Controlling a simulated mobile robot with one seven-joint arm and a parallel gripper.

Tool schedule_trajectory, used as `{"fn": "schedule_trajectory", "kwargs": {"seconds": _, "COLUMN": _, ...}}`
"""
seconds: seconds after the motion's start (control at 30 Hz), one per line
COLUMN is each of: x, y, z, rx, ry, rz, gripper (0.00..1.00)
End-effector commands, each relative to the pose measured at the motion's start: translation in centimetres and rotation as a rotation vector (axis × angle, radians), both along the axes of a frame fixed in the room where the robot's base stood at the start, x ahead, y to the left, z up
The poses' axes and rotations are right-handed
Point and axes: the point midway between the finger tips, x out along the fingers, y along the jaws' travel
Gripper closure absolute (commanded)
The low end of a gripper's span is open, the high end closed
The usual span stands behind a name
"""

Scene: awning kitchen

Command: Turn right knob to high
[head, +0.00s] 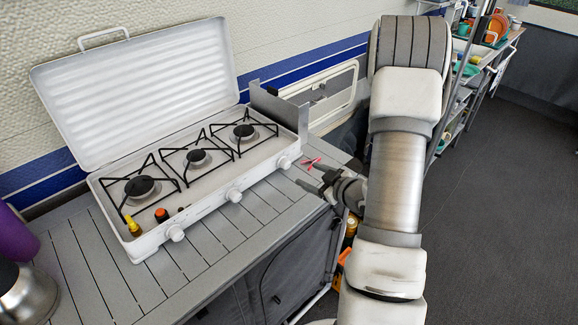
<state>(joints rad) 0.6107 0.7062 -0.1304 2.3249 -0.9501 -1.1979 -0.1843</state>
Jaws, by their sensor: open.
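The white camping stove (195,165) stands on the slatted grey table with its lid up. It has three burners in a row. Three white knobs sit on its front face: the right knob (284,162), the middle knob (234,195) and the left knob (175,233). I cannot read the knobs' settings. My gripper (305,177) is open and empty, a little to the right of the right knob and in front of the stove. Its fingers point left toward the stove and appear apart from the knob.
The slatted table (215,245) is mostly bare in front of the stove. A metal kettle (22,292) and a purple object (14,235) stand at lower left. Shelves (462,100) stand behind my arm; dark floor is clear at right.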

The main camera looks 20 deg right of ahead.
Motion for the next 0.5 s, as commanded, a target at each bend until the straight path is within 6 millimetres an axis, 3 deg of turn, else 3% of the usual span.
{"fn": "schedule_trajectory", "kwargs": {"seconds": 0.3, "x": 6.4, "y": 1.3, "z": -2.6, "rx": -0.002, "ry": 0.0, "rz": 0.003, "gripper": 0.3}}
{"fn": "schedule_trajectory", "kwargs": {"seconds": 0.5, "x": 9.2, "y": 1.8, "z": -3.8, "rx": -0.002, "ry": 0.002, "rz": 0.002, "gripper": 0.3}}
